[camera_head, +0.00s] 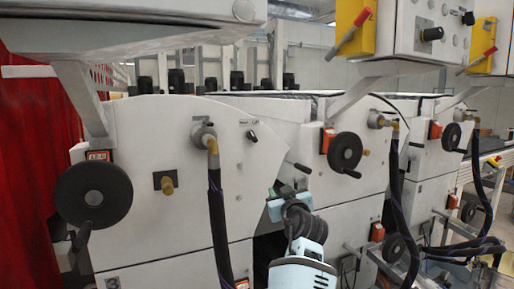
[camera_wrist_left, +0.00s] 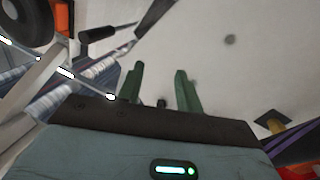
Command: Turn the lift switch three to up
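My left gripper (camera_head: 283,188) is raised in front of the gap between the first and second machine units. In the left wrist view its two green fingers (camera_wrist_left: 160,88) stand apart, with a pale panel behind them. A small dark knob (camera_wrist_left: 162,103) shows low between the fingers; I cannot tell whether they touch it. A small black switch (camera_head: 252,136) sits on the first unit's white panel, up and left of the gripper. No label shows which is lift switch three. My right gripper is out of view.
Black handwheels (camera_head: 93,195) and (camera_head: 345,150) stick out from the panels. A brass knob (camera_head: 167,183) and a dark hose (camera_head: 217,225) are left of my arm. More hoses (camera_head: 397,205) hang at the right. Control boxes (camera_head: 430,30) overhang above.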

